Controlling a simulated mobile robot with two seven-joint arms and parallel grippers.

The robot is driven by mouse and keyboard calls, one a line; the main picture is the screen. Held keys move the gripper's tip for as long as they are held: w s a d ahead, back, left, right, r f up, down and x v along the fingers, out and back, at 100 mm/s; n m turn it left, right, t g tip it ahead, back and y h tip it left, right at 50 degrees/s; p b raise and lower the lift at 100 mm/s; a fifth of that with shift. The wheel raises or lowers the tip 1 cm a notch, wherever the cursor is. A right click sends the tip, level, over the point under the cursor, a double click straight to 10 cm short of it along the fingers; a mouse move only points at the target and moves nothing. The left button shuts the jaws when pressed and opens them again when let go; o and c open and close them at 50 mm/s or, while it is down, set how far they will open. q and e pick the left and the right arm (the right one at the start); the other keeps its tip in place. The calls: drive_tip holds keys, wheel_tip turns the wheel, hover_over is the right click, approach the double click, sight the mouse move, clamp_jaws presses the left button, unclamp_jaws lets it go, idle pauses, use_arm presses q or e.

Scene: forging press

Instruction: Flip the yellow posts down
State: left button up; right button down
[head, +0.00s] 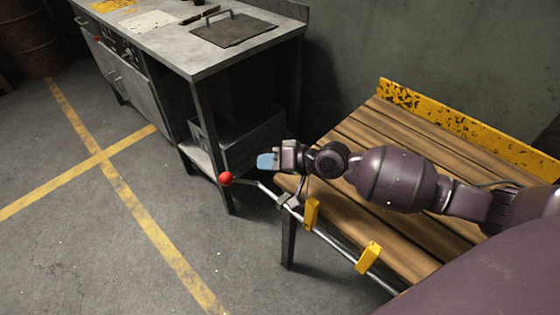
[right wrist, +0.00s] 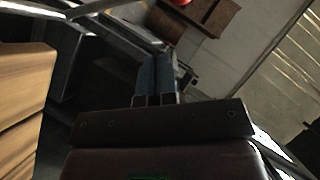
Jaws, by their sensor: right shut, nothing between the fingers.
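Two yellow posts sit on a metal rod along the bench's front edge, a nearer one (head: 368,257) and a farther one (head: 312,214). Both appear to stick up from the rod. The rod ends at the left in a bent handle with a red ball (head: 226,178); part of the ball shows at the top of the right wrist view (right wrist: 182,2). My right gripper (head: 267,161) is shut and empty, above and right of the ball in the picture, apart from it. Its blue fingers (right wrist: 155,75) lie together in the right wrist view. My left gripper is not in view.
A slatted wooden bench (head: 400,130) with a chipped yellow back plate (head: 460,125) lies under my right arm. A grey metal workbench (head: 185,60) with a handled plate (head: 235,28) stands behind at left. The floor at left, with yellow lines (head: 125,190), is clear.

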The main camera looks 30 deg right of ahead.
drive_tip(key=w+a+f, duration=0.2)
drive_tip(key=a+f, duration=0.2)
drive_tip(key=a, duration=0.1)
drive_tip(key=shift+a, duration=0.25)
drive_tip(key=shift+r, duration=0.1)
